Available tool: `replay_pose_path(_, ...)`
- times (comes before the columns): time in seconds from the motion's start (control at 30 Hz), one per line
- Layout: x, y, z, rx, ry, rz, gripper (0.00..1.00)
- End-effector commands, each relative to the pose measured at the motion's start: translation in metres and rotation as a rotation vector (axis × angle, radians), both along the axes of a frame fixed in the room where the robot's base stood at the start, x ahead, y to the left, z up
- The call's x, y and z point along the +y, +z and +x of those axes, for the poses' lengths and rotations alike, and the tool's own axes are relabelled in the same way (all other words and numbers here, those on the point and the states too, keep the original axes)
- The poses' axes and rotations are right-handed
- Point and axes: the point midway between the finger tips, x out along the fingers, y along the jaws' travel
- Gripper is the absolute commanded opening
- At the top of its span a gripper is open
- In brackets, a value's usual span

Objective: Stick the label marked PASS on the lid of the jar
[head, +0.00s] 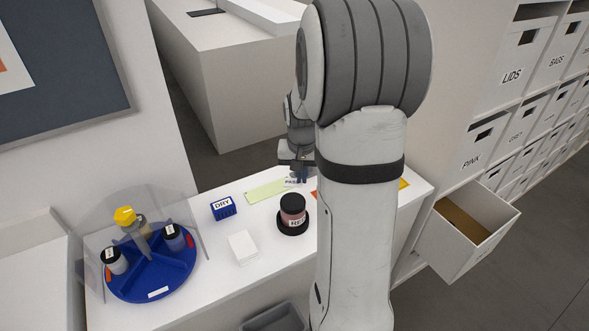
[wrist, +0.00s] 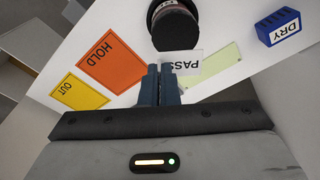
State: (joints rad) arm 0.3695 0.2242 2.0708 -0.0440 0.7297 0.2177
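The jar (head: 292,219) holds pink pigment, has a black lid (head: 292,202) and stands upright on a round black base. In the wrist view the black lid (wrist: 175,27) is at the top, beyond my fingers. The white PASS label (wrist: 185,63) is at my fingertips, its left part hidden behind them. It lies square to my gripper and over the end of the pale green strip (wrist: 212,70). My gripper (wrist: 165,70) looks shut on the label's edge. In the head view the label (head: 293,182) shows just below my gripper (head: 300,176), behind the jar.
An orange HOLD card (wrist: 110,62) and a yellow OUT card (wrist: 78,93) lie left in the wrist view. A blue DRY block (head: 223,208), a white block (head: 242,246) and a blue carousel (head: 150,275) with jars stand left of the jar. An open drawer (head: 465,232) is at right.

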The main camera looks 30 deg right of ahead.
Motion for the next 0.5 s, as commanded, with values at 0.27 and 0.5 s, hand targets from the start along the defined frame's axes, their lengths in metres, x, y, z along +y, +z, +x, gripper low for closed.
replay_pose_path(0.27,0.002,0.0,0.001,-0.001,0.004,0.002,0.0)
replay_pose_path(0.5,0.002,-0.011,0.0,-0.003,0.006,0.005,0.0)
